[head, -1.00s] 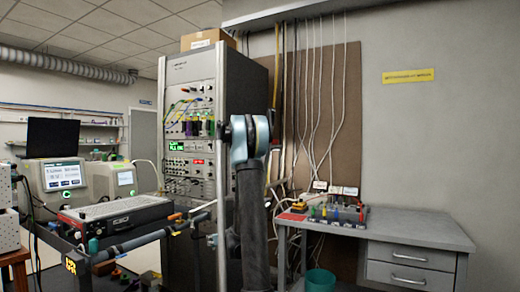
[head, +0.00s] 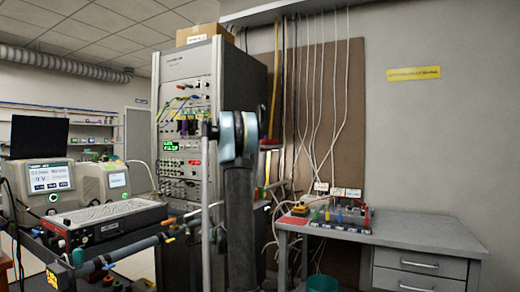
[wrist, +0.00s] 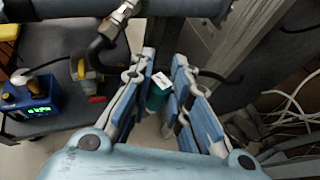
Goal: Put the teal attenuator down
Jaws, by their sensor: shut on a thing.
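The teal attenuator (wrist: 156,100) shows in the wrist view as a small teal body with a white label at its upper end. It sits between the blue-grey fingers of my gripper (wrist: 164,62), which is shut on it. The fingers hide part of its sides. A dark floor area and pale cables lie below and beyond it. In the head view my arm link stands upright in the middle, and I cannot make out the gripper or the held attenuator there.
A grey bench (head: 420,232) with a rack of coloured parts (head: 335,213) stands right. A teal bin (head: 322,284) is below it. A tall instrument rack (head: 240,85) stands behind my arm. Instruments and a pipe rail (head: 130,247) fill the left. A blue meter (wrist: 28,98) shows in the wrist view.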

